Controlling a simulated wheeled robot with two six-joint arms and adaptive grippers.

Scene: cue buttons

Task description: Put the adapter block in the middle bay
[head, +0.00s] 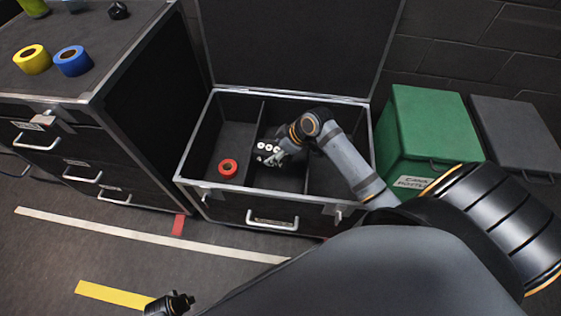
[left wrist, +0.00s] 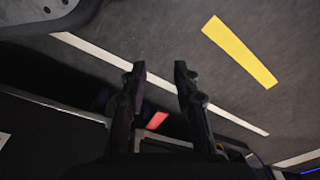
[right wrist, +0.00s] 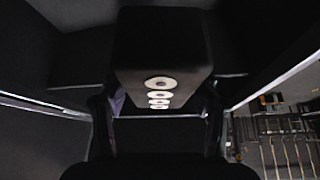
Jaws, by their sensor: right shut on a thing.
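The adapter block (head: 266,148), black with a row of white round sockets, is held by my right gripper (head: 278,159). In the right wrist view the block (right wrist: 162,50) sits between the fingers. In the head view it appears at the middle bay (head: 287,178) of the open case, close to the left divider. I cannot tell whether it touches the bay floor. My wrist and forearm hide part of the middle and right bays. My left gripper (left wrist: 160,75) is open and empty above the floor, and shows at the bottom of the head view (head: 178,302).
A red tape roll (head: 228,168) lies in the left bay. The case lid (head: 300,45) stands open behind. A green box (head: 432,125) and a grey box (head: 515,130) stand at the right. A drawer cabinet (head: 135,75) at the left carries yellow (head: 32,60) and blue (head: 73,61) rolls.

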